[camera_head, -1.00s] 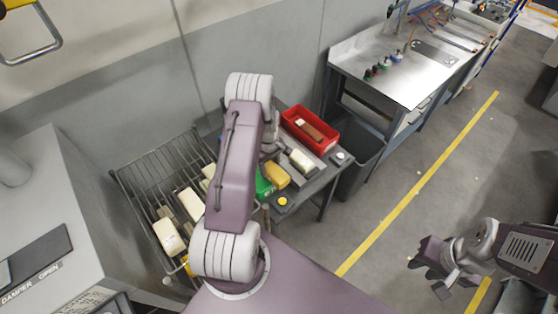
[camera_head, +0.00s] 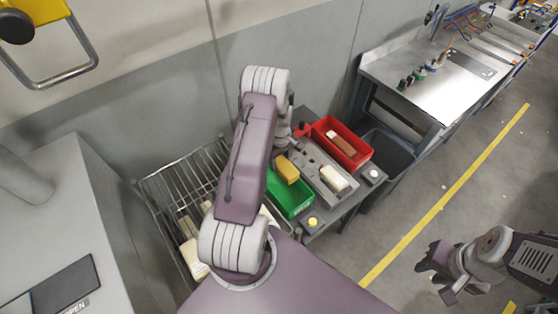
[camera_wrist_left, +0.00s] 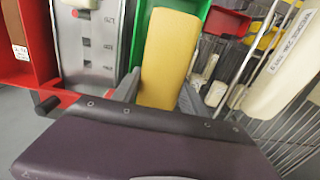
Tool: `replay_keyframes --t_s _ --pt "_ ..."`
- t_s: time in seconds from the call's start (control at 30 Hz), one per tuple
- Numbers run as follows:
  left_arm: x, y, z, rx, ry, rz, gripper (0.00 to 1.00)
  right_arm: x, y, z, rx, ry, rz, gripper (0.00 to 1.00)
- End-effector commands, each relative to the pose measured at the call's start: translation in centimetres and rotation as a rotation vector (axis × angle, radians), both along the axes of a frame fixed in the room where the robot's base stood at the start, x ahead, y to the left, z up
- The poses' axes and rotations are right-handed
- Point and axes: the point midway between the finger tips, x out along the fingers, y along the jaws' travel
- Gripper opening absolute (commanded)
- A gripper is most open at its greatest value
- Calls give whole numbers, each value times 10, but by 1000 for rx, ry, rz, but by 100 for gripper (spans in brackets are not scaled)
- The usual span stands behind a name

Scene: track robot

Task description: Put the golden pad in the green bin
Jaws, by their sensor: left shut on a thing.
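The golden pad (camera_head: 287,169) is between the fingers of my left gripper (camera_wrist_left: 158,92), which is shut on it. My left arm hides most of the left gripper in the head view. My right gripper (camera_head: 438,276) is open and empty above the floor at the lower right.
A grey fixture (camera_head: 318,170) holding a cream block (camera_head: 334,178) stands beside the green bin. A red bin (camera_head: 358,160) with a brown-and-white item is farther right. A wire rack (camera_head: 180,185) with pale blocks (camera_head: 192,257) is left. Yellow button (camera_head: 313,221) is near the table's front.

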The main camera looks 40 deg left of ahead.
Motion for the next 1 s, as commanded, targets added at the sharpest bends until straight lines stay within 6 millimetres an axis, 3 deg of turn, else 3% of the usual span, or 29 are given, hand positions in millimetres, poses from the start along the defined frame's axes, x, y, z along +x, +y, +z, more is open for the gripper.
replay_keyframes --t_s 1.0 --pt "0 0 -120 0 0 0 9 0 0 -94 0 0 0 31"
